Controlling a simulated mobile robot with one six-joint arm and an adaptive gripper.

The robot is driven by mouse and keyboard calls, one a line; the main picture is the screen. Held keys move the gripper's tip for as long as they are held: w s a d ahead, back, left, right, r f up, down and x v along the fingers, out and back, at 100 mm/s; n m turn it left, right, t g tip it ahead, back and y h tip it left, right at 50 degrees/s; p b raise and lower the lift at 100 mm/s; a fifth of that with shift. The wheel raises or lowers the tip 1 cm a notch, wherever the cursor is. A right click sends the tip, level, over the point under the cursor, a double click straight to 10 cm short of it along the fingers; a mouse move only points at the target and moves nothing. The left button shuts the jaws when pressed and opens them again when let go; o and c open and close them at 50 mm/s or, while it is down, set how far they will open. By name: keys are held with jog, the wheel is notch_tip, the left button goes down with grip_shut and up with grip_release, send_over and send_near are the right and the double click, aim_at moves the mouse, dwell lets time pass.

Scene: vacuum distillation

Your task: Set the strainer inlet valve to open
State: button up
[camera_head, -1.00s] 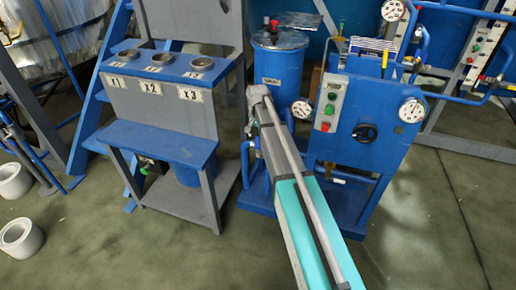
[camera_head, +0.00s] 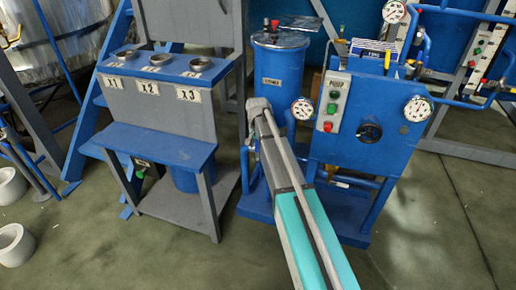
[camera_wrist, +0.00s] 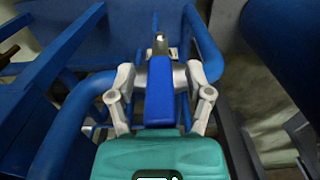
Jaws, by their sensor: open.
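In the wrist view, my gripper (camera_wrist: 160,76) is open, one grey finger on each side of a flat blue bar (camera_wrist: 160,92). The bar looks like a valve lever and runs from my teal gripper body to a small metal fitting (camera_wrist: 160,43) on blue pipework. I cannot tell whether the fingers touch it. In the head view, the blue strainer-like vessel (camera_head: 278,85) stands behind my arm. My gripper and the lever are hidden there by my arm.
A blue panel (camera_head: 350,145) with gauges, buttons and a black handwheel (camera_head: 369,132) stands right of my arm. A grey and blue stand (camera_head: 160,145) with cups is on the left. Curved blue pipes (camera_wrist: 204,43) surround my gripper. Open floor (camera_head: 440,235) lies at front right.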

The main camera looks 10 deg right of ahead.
grip_shut()
jog(key=shift+a, duration=0.15)
dwell(0.5)
